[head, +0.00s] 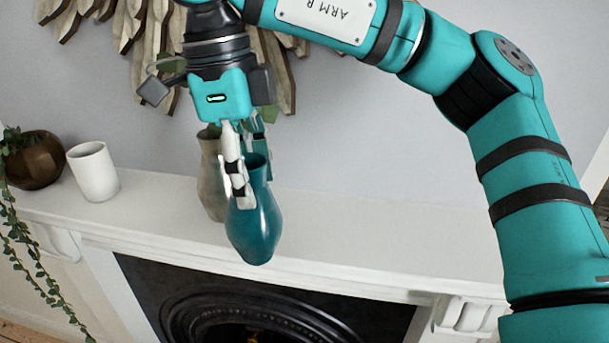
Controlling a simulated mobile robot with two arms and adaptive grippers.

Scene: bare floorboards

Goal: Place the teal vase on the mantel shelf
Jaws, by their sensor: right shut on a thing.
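The teal vase (256,228) is a glossy round-bodied vase with a narrow neck, upright in front of the white mantel shelf (370,235). My right gripper (243,180) reaches down from above and is shut on the vase at its neck and upper body. The vase overlaps the shelf's front edge in the head view; I cannot tell whether its base touches the shelf. My left gripper is not in view.
A grey-beige vase (211,180) stands on the shelf just behind the teal vase, partly hidden. A white cup (93,172) and a brown pot (34,160) with a trailing plant stand at the left. The shelf's right part is clear. A fireplace (250,305) lies below.

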